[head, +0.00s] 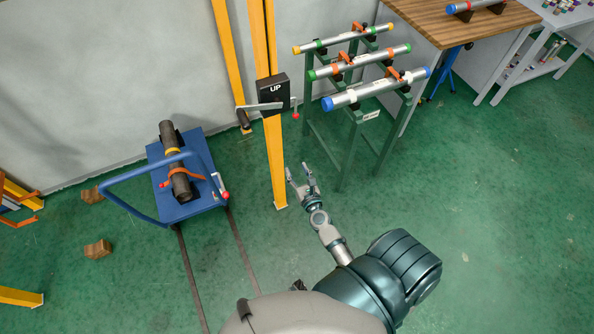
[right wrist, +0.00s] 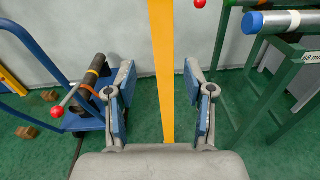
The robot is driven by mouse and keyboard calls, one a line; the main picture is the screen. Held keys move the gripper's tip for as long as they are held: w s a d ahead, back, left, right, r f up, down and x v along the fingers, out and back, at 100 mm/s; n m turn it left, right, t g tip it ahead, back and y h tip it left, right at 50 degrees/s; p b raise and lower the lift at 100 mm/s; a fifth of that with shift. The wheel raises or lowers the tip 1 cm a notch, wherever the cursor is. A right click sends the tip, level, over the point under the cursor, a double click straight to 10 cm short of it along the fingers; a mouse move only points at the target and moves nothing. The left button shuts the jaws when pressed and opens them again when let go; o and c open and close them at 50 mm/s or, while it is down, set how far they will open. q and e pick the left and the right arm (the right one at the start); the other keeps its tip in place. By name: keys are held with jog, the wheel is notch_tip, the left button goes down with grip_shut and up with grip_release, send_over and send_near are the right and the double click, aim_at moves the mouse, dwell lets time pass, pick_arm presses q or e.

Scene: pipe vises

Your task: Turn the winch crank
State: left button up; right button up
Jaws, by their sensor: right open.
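The winch is a black box marked UP (head: 273,95) on a yellow post (head: 270,150). Its grey crank arm (head: 262,107) reaches left to a dark handle (head: 243,119), and a red-knobbed lever (head: 295,115) is on its right side. My right gripper (head: 302,174) is open and empty, below and to the right of the winch, in front of the post. In the right wrist view the yellow post (right wrist: 162,70) stands between the open fingers, beyond them. The crank is not seen there; a red knob (right wrist: 199,3) shows at the top edge. My left gripper is not in view.
A blue cart (head: 190,202) with a dark pipe (head: 174,160) strapped on it stands left of the post. A green rack (head: 345,145) with several pipes stands to the right. A wooden-topped table (head: 450,22) is behind it.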

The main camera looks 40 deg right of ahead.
jog(key=shift+w, duration=0.2)
jog(key=c, duration=0.4)
jog(key=w+b, duration=0.1)
jog(key=w+t+b, duration=0.1)
jog(key=b, duration=0.1)
jog(key=shift+w+a+f+h, duration=0.1)
jog(key=shift+w+a+h, duration=0.2)
jog(key=shift+w, duration=0.1)
grip_shut()
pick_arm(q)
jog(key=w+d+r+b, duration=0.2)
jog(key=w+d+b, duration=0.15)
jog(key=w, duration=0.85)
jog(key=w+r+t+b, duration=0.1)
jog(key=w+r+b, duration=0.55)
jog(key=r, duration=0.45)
pick_arm(e)
jog(key=w+a+r+n+t+y, duration=0.4)
jog(key=a+n+t, duration=0.2)
jog(key=a+t, duration=0.25)
pick_arm(q)
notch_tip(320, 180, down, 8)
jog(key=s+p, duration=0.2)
jog(key=p, duration=0.2)
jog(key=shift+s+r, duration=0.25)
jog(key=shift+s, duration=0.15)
pick_arm(e)
jog(key=w+r, duration=0.7)
jog(key=r, duration=0.4)
jog(key=shift+d, duration=0.2)
